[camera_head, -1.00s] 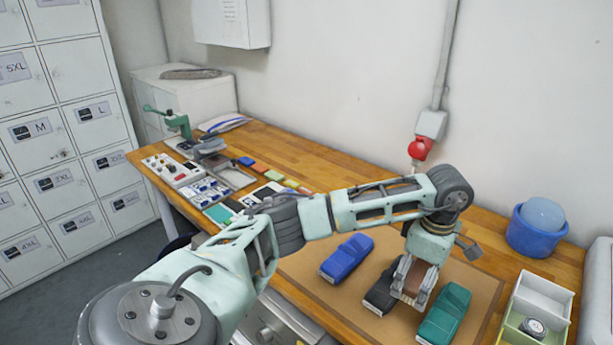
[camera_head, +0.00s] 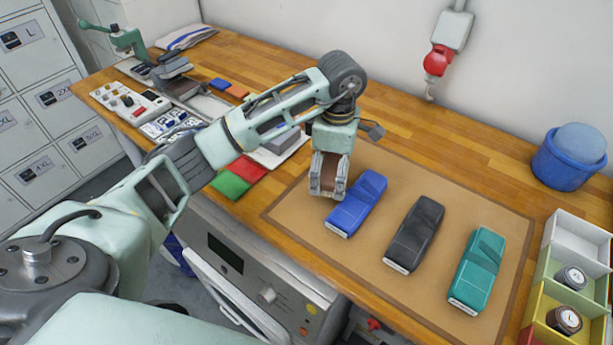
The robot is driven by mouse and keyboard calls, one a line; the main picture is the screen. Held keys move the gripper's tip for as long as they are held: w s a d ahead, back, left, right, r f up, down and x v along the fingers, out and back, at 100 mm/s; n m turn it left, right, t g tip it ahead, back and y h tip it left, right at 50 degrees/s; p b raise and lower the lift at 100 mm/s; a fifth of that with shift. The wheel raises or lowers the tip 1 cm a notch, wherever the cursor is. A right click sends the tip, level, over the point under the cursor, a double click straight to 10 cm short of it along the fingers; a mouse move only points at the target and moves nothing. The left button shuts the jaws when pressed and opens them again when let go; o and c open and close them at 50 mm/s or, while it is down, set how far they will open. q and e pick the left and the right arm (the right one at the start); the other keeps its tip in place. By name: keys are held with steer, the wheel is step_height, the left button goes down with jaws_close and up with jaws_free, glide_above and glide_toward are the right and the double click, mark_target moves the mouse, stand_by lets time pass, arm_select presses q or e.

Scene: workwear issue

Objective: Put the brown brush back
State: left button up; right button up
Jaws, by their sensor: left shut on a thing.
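My left gripper (camera_head: 328,192) is shut on the brown brush (camera_head: 327,168). Only a brown patch of it shows between the fingers; the rest is hidden. The gripper is at the left end of the tan mat (camera_head: 300,205), just left of the blue brush-shaped item (camera_head: 357,203). I cannot tell whether the brown brush touches the mat. A black one (camera_head: 414,235) and a teal one (camera_head: 477,272) lie in a row to the right on the mat. My right gripper is not in view.
Right of the mat stand boxes (camera_head: 548,297) with round watch-like items and a blue tub (camera_head: 568,160). An appliance (camera_head: 235,262) is below the table edge.

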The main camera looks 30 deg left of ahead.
arm_select(q)
steer(key=a+f, duration=0.1)
steer(key=a+f+p, duration=0.1)
steer(key=a, duration=0.1)
steer(key=a+f, duration=0.1)
steer(key=a, duration=0.1)
steer(key=shift+a, duration=0.15)
steer(key=shift+a+f, duration=0.15)
steer(key=shift+a, duration=0.1)
steer(key=shift+f+p, duration=0.2)
steer(key=shift+p, duration=0.2)
step_height(320, 180, down, 3)
steer(key=shift+f+p, duration=0.15)
steer(key=shift+p, duration=0.65)
steer(key=shift+f, duration=0.25)
steer(key=shift+f+b, duration=0.2)
steer(key=shift+b, duration=0.15)
steer(key=o, duration=1.1)
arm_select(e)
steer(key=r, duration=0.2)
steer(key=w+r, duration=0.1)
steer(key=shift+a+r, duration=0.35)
arm_select(q)
steer(key=shift+r, duration=0.2)
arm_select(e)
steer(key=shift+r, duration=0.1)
